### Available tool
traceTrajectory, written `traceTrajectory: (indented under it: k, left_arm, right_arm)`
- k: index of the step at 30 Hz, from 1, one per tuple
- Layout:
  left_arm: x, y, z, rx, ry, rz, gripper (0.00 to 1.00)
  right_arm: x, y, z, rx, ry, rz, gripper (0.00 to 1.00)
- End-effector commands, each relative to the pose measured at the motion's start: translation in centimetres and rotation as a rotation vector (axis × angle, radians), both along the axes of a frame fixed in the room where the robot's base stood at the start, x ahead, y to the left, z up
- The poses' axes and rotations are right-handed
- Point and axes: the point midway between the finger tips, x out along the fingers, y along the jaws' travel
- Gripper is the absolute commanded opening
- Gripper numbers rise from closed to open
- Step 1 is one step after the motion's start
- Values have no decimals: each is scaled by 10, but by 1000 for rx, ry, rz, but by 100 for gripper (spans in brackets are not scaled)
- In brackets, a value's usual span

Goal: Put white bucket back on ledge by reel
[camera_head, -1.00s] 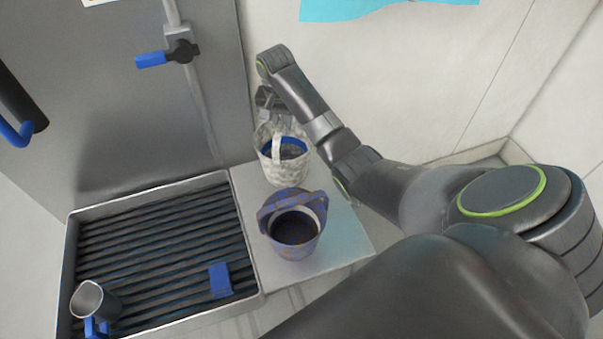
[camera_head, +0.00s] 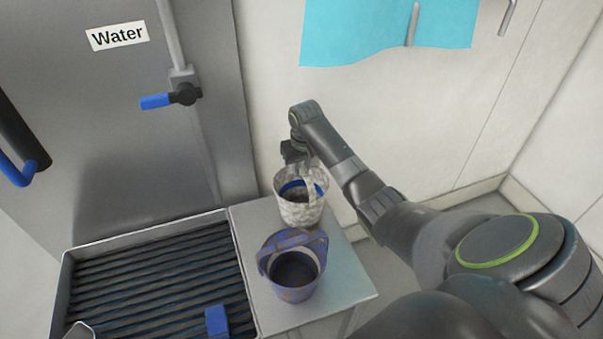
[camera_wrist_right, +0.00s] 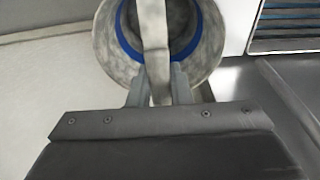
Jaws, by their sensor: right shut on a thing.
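The white bucket (camera_head: 301,207), mottled white-grey with a blue band inside and dark contents, is at the back of the pale ledge (camera_head: 345,285). My right gripper (camera_head: 306,164) is over its rim and shut on its upright handle. In the right wrist view the fingers (camera_wrist_right: 158,88) pinch the light handle strap, and the bucket (camera_wrist_right: 112,45) hangs or stands beyond them. I cannot tell whether its base touches the ledge. No reel can be made out. My left gripper is not in view.
A blue-grey bucket (camera_head: 292,290) with dark contents stands on the ledge in front of the white one. A ribbed black tray (camera_head: 150,290) with a blue block (camera_head: 216,321) adjoins on the left. A pipe with a blue-handled valve (camera_head: 184,93) runs up the grey panel. The ledge's right front is clear.

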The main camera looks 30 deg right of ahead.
Motion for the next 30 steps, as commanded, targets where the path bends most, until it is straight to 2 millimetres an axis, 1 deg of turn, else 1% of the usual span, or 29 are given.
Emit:
traceTrajectory:
  k: [1,3,5,16,17,21,30]
  left_arm:
    - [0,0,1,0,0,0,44]
    - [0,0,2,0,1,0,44]
    - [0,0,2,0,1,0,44]
    - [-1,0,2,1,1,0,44]
    - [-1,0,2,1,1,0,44]
    - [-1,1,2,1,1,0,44]
    - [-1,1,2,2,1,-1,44]
  right_arm:
    - [-1,0,-8,1,3,-1,0]
    - [0,0,-16,0,2,0,0]
    - [0,0,-20,0,1,1,0]
    - [0,0,-24,0,0,0,0]
    - [0,0,-24,0,0,0,22]
    - [0,0,-24,0,0,0,39]
    - [0,0,-23,-1,0,0,39]
